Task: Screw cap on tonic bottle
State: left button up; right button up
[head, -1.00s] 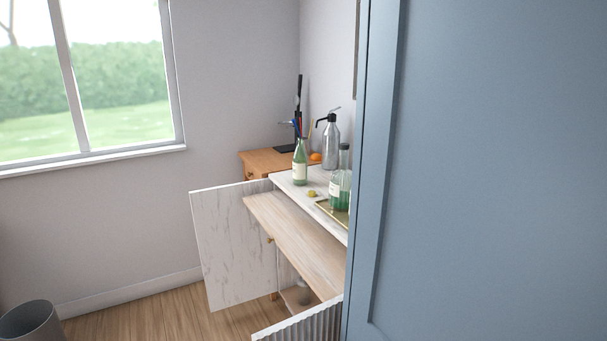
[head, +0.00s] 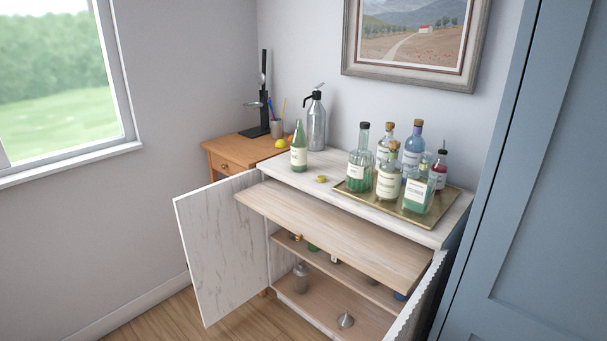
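A green glass bottle with a pale label (head: 299,147) stands upright and uncapped on the left part of the white cabinet top (head: 336,168); it looks like the tonic bottle. A small yellow cap (head: 321,179) lies on the cabinet top, to the right of the bottle and nearer the front edge. Cap and bottle are apart. Neither of my grippers shows in the head view.
A brass tray (head: 407,213) with several bottles fills the right of the top. A siphon (head: 317,122) stands behind the green bottle. The left cabinet door (head: 222,245) and right door (head: 429,293) stand open, and a wooden shelf (head: 335,232) juts out. A blue panel (head: 555,190) stands at right.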

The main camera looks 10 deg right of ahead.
aim_at(298, 143)
jog(key=i+j+z, duration=0.2)
jog(key=i+j, duration=0.35)
jog(key=i+j+z, duration=0.15)
jog(key=i+j, duration=0.3)
jog(key=j, duration=0.15)
jog(key=i+l+z, duration=0.2)
jog(key=i, duration=0.7)
jog(key=k+j, duration=0.05)
jog(key=j, duration=0.05)
